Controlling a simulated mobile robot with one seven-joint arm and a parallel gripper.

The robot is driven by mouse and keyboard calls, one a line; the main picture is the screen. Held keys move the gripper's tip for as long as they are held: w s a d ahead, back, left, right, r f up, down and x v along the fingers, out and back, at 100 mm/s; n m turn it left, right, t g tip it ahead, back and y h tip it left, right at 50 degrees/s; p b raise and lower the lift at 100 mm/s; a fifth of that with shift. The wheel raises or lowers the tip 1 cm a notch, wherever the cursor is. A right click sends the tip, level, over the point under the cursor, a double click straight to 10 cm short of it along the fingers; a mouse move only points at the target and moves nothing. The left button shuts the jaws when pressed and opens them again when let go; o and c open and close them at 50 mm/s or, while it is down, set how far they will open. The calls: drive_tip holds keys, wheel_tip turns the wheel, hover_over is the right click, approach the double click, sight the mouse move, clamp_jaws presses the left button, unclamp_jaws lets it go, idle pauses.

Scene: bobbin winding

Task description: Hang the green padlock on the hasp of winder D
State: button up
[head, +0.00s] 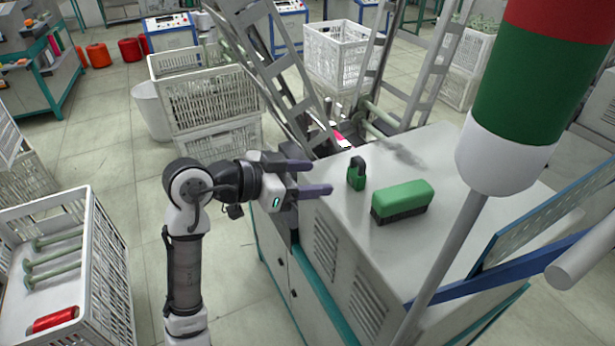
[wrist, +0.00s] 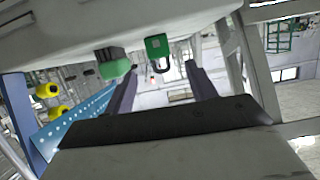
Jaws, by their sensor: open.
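The green padlock (head: 356,178) with a dark shackle stands on the grey cabinet top (head: 345,225), near its left edge. In the wrist view the padlock (wrist: 156,46) appears between the fingers' directions, beyond the fingertips. My gripper (head: 320,177) is open and empty, its fingers pointing right toward the padlock, a short gap away. In the wrist view my gripper (wrist: 161,72) shows two dark fingers with nothing between them. I cannot make out the hasp of winder D or a winder label in either view.
A green brush-like block (head: 402,202) lies right of the padlock; it also shows in the wrist view (wrist: 113,64). A red, green and white signal column (head: 530,95) rises at right. White crates (head: 205,95) stand behind my arm. A crate with spindles (head: 105,265) stands at left.

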sight(352, 177)
drive_tip(key=shift+b+x, duration=0.7)
drive_tip(key=shift+x, duration=3.9)
drive_tip(key=shift+s, duration=0.15)
drive_tip(key=c, duration=1.1)
wheel_tip(352, 177, up, 5)
drive_tip(key=p, duration=0.3)
drive_tip(key=shift+p, duration=0.4)
